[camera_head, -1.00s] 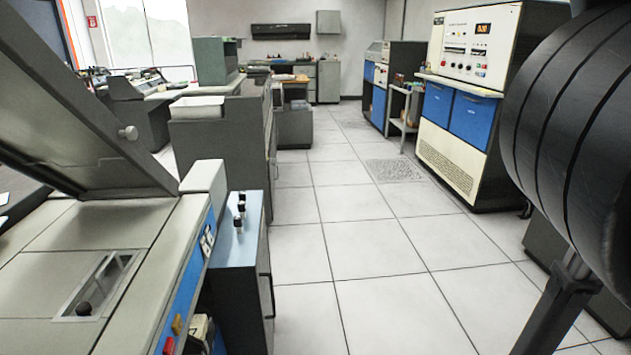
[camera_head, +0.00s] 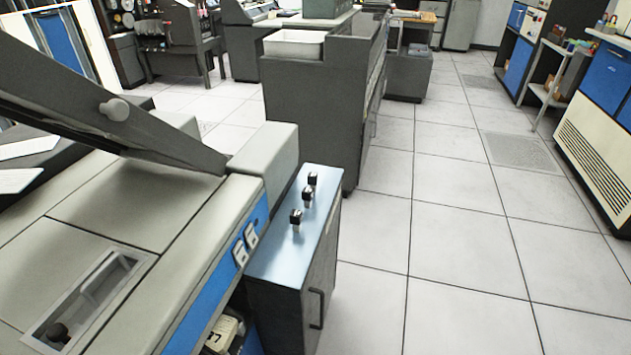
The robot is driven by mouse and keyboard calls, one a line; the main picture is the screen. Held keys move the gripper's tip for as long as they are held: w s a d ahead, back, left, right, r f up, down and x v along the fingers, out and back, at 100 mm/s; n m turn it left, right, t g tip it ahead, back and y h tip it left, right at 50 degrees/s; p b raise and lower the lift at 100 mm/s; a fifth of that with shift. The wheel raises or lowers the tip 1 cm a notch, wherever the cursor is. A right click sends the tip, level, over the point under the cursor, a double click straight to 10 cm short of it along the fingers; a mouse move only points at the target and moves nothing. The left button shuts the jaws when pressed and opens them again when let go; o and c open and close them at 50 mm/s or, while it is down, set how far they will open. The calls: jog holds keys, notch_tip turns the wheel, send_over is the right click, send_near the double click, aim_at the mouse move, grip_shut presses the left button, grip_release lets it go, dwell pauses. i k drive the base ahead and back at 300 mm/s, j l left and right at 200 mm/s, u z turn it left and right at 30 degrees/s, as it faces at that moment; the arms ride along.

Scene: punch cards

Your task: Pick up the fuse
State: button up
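Three small pieces with black tops and light lower parts stand in a diagonal row on a pale blue cabinet top (camera_head: 287,240): a near piece (camera_head: 296,219), a middle piece (camera_head: 308,196) and a far piece (camera_head: 312,179). They are too small to tell whether any is a fuse. I cannot make out a fuse for certain elsewhere. My gripper is not in view.
A grey-beige machine (camera_head: 130,205) with a raised lid (camera_head: 90,110) fills the left, right beside the cabinet. A dark grey unit (camera_head: 312,105) stands behind. Open tiled floor (camera_head: 455,235) lies to the right. Blue-fronted cabinets (camera_head: 605,75) stand at far right.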

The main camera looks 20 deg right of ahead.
aim_at(313, 176)
jog(key=u, duration=1.85)
jog(key=i+l+z, duration=0.1)
jog(key=l+z, duration=0.4)
jog(key=i+l+z, duration=0.15)
jog(key=l+z, duration=0.2)
jog(key=z, duration=0.15)
jog(key=i+l+z, duration=0.2)
jog(key=l+z, duration=0.15)
jog(key=z, duration=0.15)
